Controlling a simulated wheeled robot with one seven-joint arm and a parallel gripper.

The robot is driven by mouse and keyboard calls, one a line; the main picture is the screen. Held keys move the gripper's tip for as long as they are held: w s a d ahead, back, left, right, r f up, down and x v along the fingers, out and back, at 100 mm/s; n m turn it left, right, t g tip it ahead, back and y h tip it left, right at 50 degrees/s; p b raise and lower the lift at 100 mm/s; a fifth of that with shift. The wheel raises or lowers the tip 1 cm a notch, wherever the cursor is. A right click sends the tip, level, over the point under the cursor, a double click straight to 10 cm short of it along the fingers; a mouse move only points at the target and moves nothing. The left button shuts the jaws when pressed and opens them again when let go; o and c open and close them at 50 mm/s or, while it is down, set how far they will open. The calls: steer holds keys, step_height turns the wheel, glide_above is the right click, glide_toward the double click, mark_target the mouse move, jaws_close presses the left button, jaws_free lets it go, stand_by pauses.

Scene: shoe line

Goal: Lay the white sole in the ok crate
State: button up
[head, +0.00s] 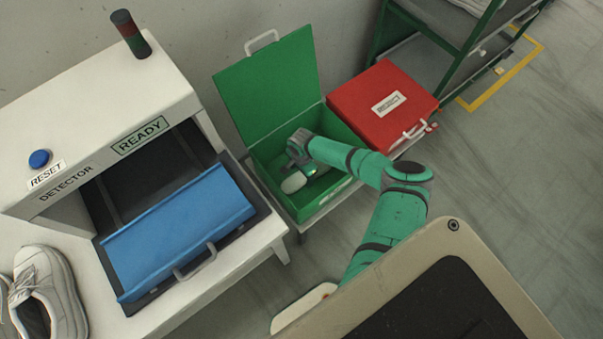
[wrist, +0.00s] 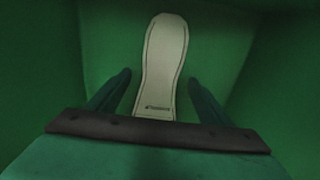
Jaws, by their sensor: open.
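The white sole (wrist: 163,62) lies flat on the green floor inside the open green crate, taken to be the ok crate (head: 312,210). In the head view part of the white sole (head: 293,183) shows beside my gripper. My gripper (head: 304,168) is down inside the crate. In the wrist view my gripper (wrist: 158,88) is open, with one finger on each side of the sole's near end and a gap on both sides. The near tip of the sole is hidden behind the gripper body.
The crate's green lid (head: 268,85) stands open at the back. A shut red crate (head: 383,103) is to the right. The detector (head: 95,120) with a blue tray (head: 180,230) stands to the left. A pair of white shoes (head: 45,290) is at the lower left.

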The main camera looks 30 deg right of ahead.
step_height(320, 180, up, 11)
steer(key=shift+f, duration=0.15)
stand_by(0.7)
